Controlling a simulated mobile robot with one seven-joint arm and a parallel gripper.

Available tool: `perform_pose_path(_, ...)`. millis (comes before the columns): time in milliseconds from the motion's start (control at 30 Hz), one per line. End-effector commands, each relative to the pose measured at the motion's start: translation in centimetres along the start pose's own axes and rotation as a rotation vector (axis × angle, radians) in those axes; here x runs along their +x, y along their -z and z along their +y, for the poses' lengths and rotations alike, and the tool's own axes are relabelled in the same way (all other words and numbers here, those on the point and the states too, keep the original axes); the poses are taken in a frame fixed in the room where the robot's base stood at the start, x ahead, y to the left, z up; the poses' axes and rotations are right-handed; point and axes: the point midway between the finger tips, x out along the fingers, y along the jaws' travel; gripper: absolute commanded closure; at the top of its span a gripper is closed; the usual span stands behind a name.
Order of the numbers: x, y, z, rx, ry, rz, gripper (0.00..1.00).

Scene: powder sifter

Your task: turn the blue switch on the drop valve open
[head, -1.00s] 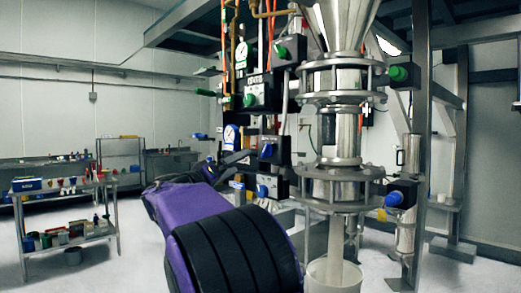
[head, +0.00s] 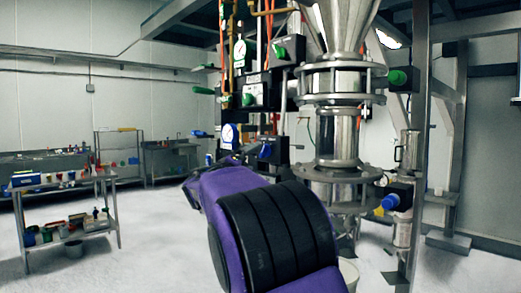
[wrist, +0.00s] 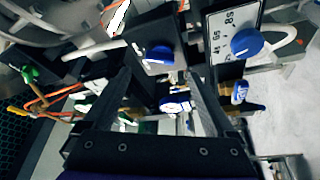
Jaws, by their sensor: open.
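In the wrist view, a blue switch (wrist: 158,55) on a black box is ahead of my gripper (wrist: 160,74), between the lines of its two fingers. The fingers are apart and empty, and do not visibly touch the switch. A second blue knob (wrist: 247,43) sits to the right on a white timer dial. In the head view, a blue switch (head: 265,150) on a black box shows just above my arm, and another blue knob (head: 391,201) is beside the lower steel flange. I cannot tell which blue switch belongs to the drop valve.
The steel sifter column (head: 337,130) stands right of my arm. Green knobs (head: 279,52) are on boxes higher up. Cables and pipes crowd the wrist view. A shelf cart (head: 65,185) stands at the left, with open floor between.

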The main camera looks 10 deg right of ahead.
Motion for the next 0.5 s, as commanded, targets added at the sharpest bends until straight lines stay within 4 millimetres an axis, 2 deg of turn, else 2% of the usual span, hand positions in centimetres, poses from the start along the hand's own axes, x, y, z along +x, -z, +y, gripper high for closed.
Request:
perform_pose_path(33,1.3,-0.1,0.2,-0.002,-0.002,-0.003,0.09)
perform_pose_path(200,4.2,0.0,0.2,0.0,-0.002,-0.003,0.09)
perform_pose_path(333,5.7,0.0,0.1,0.0,0.0,-0.002,0.09)
perform_pose_path(500,6.3,0.0,0.0,0.0,0.0,-0.001,0.09)
